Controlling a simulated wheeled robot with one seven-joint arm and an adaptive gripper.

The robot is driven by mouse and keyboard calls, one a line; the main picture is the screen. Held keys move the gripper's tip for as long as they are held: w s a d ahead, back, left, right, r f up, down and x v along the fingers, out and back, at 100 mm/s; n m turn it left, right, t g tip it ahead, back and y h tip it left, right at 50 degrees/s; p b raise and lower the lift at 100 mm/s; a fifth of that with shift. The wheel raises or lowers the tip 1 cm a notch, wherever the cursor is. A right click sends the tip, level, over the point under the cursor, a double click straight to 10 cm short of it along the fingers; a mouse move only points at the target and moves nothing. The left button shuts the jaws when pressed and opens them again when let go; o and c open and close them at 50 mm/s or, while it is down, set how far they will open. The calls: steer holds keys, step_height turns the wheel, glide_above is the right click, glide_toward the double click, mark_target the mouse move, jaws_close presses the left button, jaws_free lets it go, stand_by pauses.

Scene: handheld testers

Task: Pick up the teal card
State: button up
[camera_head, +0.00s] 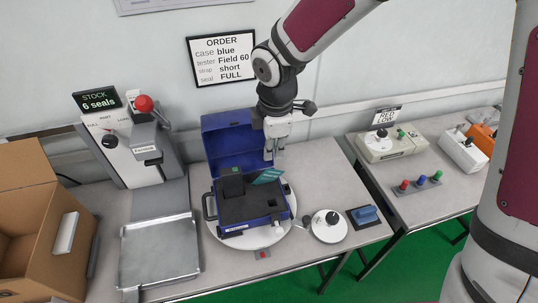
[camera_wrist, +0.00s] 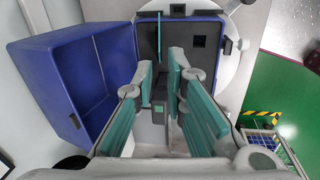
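The teal card (camera_head: 268,176) stands tilted in the dark insert of the open blue case (camera_head: 262,226). In the wrist view the card (camera_wrist: 158,36) shows edge-on as a thin teal strip. My gripper (camera_head: 272,154) points down just above the card, near the open lid. In the wrist view my gripper (camera_wrist: 160,68) has its teal-padded fingers apart with a gap between them. The card lies in line with this gap, beyond the fingertips. I see no contact with the card. A dark block (camera_head: 232,183) sits left of the card in the case.
The blue lid (camera_head: 228,136) stands up behind the insert, close to my gripper. A metal tray (camera_head: 160,252) and a press with a red knob (camera_head: 144,103) are at left. A round white device (camera_head: 328,230) and a blue block (camera_head: 364,215) stand right of the case.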

mark_target(268, 177)
steer(key=f, duration=0.4)
steer(key=w+f, duration=0.1)
steer(key=f, duration=0.4)
steer(key=w+a+f+b, duration=0.1)
steer(key=f, duration=0.4)
steer(key=shift+w, duration=0.1)
steer(key=shift+r, duration=0.1)
jaws_close()
